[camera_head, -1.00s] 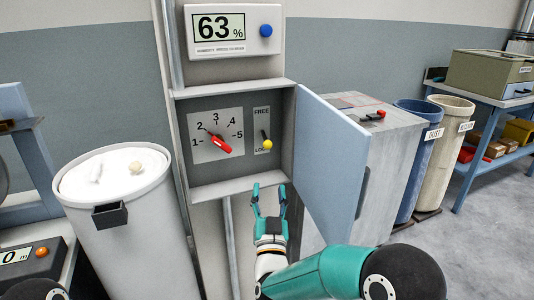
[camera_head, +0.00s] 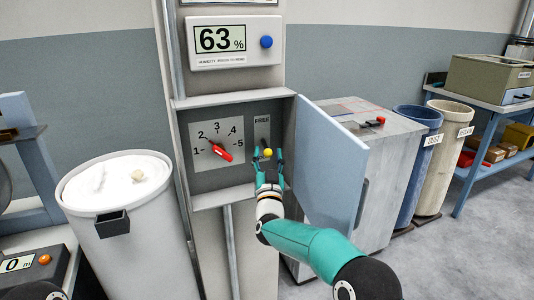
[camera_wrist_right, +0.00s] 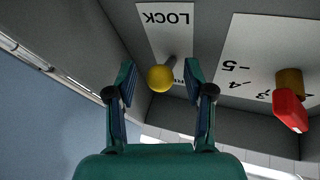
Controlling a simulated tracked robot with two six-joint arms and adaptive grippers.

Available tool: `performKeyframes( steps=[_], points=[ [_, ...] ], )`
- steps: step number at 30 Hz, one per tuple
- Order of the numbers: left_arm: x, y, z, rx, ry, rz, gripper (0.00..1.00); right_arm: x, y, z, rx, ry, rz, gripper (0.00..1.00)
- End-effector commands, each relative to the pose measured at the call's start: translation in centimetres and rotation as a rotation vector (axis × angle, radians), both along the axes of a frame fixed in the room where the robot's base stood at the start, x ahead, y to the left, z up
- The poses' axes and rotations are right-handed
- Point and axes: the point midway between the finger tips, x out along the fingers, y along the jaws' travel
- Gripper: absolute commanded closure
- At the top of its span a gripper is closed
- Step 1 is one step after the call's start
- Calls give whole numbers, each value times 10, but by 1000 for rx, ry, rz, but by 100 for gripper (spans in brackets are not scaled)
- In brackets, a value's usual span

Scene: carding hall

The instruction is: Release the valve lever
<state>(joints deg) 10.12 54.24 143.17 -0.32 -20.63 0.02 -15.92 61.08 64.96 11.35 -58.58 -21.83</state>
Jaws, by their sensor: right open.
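The small yellow-knobbed lever (camera_head: 267,152) sticks out of the FREE/LOCK plate (camera_head: 263,131) inside the open wall box. In the right wrist view, its yellow knob (camera_wrist_right: 160,79) sits between the fingertips near the upside-down word LOCK. My right gripper (camera_head: 268,159) is open, with a finger on each side of the yellow knob and gaps visible. LOCK is hidden in the head view. My left gripper is not in view.
The box's blue door (camera_head: 331,164) stands open just right of my right arm. The box's lower ledge (camera_head: 213,198) is close under the gripper. A display reading 63% (camera_head: 235,42) is above. A white-filled grey bin (camera_head: 130,240) stands at left, a grey cabinet (camera_head: 395,165) at right.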

Motion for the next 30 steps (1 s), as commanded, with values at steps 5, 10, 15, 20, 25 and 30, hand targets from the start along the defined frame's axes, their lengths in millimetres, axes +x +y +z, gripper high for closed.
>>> performKeyframes(
  steps=[5, 10, 15, 20, 25, 30],
  points=[
    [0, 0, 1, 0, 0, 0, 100, 7, -1, 3, 0, 0, 0, 47],
    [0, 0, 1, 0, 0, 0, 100, 8, -1, 3, 0, 0, 0, 47],
    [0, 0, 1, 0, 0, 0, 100, 7, -1, 3, 0, 0, 0, 54],
    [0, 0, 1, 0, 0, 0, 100, 7, -1, 3, 0, 0, -1, 81],
    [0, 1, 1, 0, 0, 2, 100, 7, 4, 3, 1, 0, 1, 100],
    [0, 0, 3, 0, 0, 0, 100, 7, -1, 4, -1, 7, -1, 100]
  ],
)
